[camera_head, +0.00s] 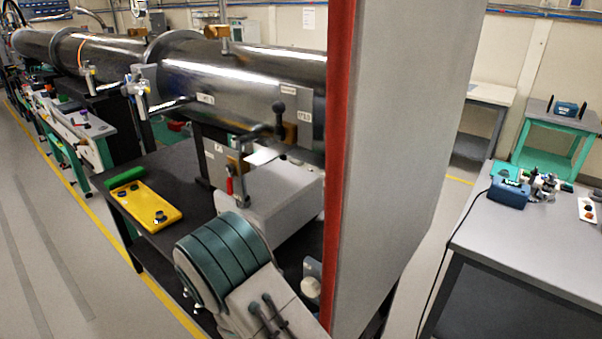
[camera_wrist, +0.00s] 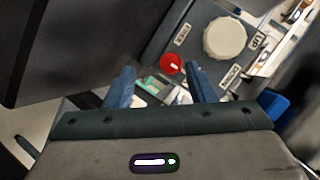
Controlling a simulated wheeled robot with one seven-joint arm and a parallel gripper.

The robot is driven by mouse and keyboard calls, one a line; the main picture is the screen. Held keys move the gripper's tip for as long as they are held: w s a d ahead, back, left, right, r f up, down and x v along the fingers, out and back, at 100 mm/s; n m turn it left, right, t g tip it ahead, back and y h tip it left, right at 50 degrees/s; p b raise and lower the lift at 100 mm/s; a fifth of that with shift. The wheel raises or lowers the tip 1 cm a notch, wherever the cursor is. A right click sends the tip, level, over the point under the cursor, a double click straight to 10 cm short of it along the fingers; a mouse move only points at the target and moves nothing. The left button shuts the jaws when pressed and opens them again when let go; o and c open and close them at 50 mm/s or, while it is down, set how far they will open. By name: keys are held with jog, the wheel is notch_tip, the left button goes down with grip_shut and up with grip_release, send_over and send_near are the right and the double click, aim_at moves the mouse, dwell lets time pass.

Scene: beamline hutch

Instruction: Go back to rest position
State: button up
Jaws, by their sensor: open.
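My gripper (camera_wrist: 160,80) shows in the wrist view with its two blue fingers spread apart. I see nothing held between them. Beyond the fingertips is a grey control panel (camera_wrist: 192,32) with a red button (camera_wrist: 171,64), a large white round knob (camera_wrist: 225,37) and small labels. The red button appears near the right finger; I cannot tell the gap in depth. In the head view a teal-banded part of my arm is at the bottom centre, and the gripper itself cannot be made out there.
A long metal beam pipe (camera_head: 240,85) runs along the left. Below it, a yellow tray (camera_head: 145,203) lies on a dark bench. A tall grey panel with a red edge (camera_head: 400,130) blocks the centre. A grey table (camera_head: 500,235) with a blue device (camera_head: 508,193) stands right. The left floor is clear.

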jog(key=w+a+r+g+y, duration=0.1)
jog(key=w+a+r+n+g+y, duration=0.1)
jog(key=g, duration=0.1)
jog(key=shift+r+y, duration=0.15)
jog(key=shift+y, duration=0.15)
notch_tip(320, 180, up, 12)
jog(key=s+n+g+y, duration=0.2)
jog(key=n+g+y, duration=0.2)
jog(key=n, duration=0.3)
jog(key=s+d+r+n+g+h, duration=0.1)
jog(key=s+d+r+n+g, duration=0.1)
jog(key=s+d+r+n, duration=0.5)
jog(key=s+d+r, duration=0.4)
jog(key=s+d, duration=0.1)
jog(key=shift+s+d+n+h, duration=0.25)
jog(key=shift+s+n+h, duration=0.15)
